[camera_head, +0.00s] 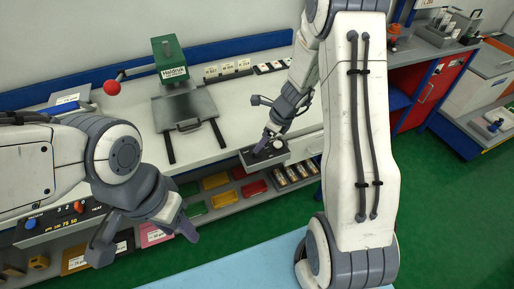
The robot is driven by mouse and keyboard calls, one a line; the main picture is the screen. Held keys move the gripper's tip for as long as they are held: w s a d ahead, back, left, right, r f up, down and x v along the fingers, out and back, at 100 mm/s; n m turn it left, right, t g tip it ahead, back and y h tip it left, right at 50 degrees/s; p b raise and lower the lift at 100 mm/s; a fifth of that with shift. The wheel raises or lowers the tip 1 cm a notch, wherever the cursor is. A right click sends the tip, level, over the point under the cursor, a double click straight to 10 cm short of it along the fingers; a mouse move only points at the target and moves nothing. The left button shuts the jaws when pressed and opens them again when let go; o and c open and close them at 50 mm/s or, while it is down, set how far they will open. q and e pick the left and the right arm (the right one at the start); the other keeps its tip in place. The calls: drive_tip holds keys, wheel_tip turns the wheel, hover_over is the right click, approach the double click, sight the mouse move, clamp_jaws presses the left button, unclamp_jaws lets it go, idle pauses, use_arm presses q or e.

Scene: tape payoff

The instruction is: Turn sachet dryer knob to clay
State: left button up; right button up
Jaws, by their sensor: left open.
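A dark control panel (55,222) with a blue knob (30,223), an orange-red knob (79,207) and white lettering is at the lower left, partly behind my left arm. I cannot tell for sure whether it is the sachet dryer, and its fine lettering is too small to read. My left gripper (188,232) is open, to the right of this panel and apart from its knobs. My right gripper (262,148) points down at a small grey box (277,157) with a round light knob at the bench's front edge. Its tips overlap the box top; contact and jaw gap are unclear.
A green press-like machine (170,60) with a red ball handle (112,87) and a grey plate (186,110) stands on the white bench. Coloured bins (215,181) sit on the shelf below. My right arm hides much of the right side. Green floor lies in front.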

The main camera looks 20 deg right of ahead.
drive_tip(key=b+x, duration=0.1)
drive_tip(key=x, duration=0.4)
clamp_jaws()
